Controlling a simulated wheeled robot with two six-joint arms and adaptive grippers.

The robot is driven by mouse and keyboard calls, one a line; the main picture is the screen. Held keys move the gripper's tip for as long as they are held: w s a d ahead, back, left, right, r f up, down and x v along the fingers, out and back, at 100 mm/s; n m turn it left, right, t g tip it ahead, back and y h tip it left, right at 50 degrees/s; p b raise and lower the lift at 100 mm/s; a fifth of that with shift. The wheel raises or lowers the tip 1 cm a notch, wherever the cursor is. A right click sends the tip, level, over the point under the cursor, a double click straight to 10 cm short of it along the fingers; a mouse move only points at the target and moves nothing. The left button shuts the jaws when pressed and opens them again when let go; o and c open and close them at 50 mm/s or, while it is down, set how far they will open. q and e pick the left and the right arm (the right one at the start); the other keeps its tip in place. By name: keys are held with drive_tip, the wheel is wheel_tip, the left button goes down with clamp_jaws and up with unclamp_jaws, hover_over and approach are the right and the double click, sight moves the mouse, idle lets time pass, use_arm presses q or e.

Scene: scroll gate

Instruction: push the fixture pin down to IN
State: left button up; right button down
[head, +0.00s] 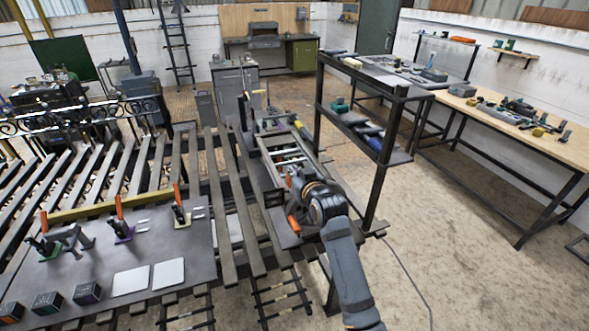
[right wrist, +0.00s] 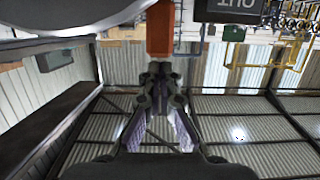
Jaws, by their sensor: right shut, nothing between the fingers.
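My right gripper (head: 291,184) reaches in from the lower right over the end of the long narrow bench. Its shut fingers (right wrist: 158,72) show empty in the right wrist view, which is upside down. An orange block (right wrist: 160,28), which looks like the pin's handle, stands just beyond the fingertips; I cannot tell whether they touch. An orange part also shows beside my wrist in the head view (head: 293,223). The pin's shaft and any IN mark are hidden. My left gripper is out of view.
A grey table (head: 190,245) at the left holds orange-handled clamps, small dark boxes and pale plates. A slatted rack (head: 110,180) lies behind it. A tall dark shelf (head: 385,75) stands close to the right of my arm. The floor at the right is open.

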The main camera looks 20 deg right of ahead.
drive_tip(key=shift+w+f, duration=0.1)
drive_tip(key=shift+w, duration=0.05)
wheel_tip(320, 180, down, 4)
drive_tip(key=shift+r+b, duration=0.1)
drive_tip(key=shift+b, duration=0.8)
